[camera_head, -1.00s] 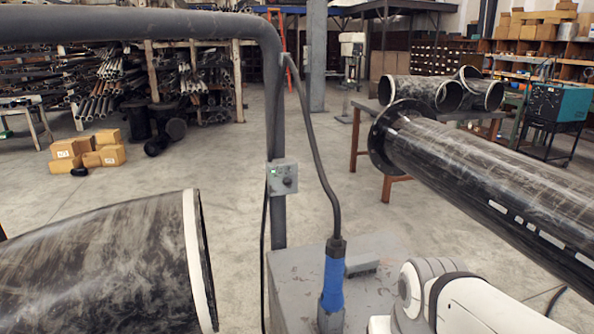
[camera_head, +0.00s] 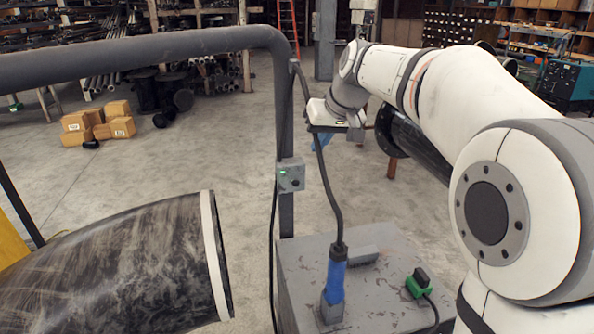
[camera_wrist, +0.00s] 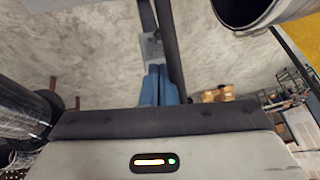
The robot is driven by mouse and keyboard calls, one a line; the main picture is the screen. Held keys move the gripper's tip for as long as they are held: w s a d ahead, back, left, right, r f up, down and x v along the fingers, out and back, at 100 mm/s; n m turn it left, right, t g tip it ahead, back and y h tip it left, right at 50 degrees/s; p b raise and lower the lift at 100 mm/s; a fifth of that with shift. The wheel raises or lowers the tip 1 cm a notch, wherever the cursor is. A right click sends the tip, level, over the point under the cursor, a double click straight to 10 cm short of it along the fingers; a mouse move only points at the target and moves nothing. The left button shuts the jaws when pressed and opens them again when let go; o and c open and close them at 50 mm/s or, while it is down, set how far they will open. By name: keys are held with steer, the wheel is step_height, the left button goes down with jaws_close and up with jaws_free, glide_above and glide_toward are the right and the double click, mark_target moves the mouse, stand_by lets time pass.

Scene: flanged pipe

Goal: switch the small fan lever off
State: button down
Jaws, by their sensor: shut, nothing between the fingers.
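A small grey control box (camera_head: 291,177) is fixed to the grey upright post, with a green light and a small dark knob or lever (camera_head: 295,184) on its front. The lever's exact position is too small to tell. The box shows in the wrist view too (camera_wrist: 152,46), beyond my fingers. My gripper (camera_head: 322,142) is in the air to the right of the post, above the box's height in the picture and apart from it. Its blue fingers (camera_wrist: 158,86) are closed together and empty.
A dark cable hangs from the post to a blue plug (camera_head: 336,275) on a grey cabinet (camera_head: 375,285). A green-and-black connector (camera_head: 418,284) lies there too. A large dark pipe (camera_head: 120,265) fills the lower left.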

mark_target(297, 182)
steer(key=p+x, duration=0.3)
steer(key=x, duration=1.1)
steer(key=shift+d, duration=0.15)
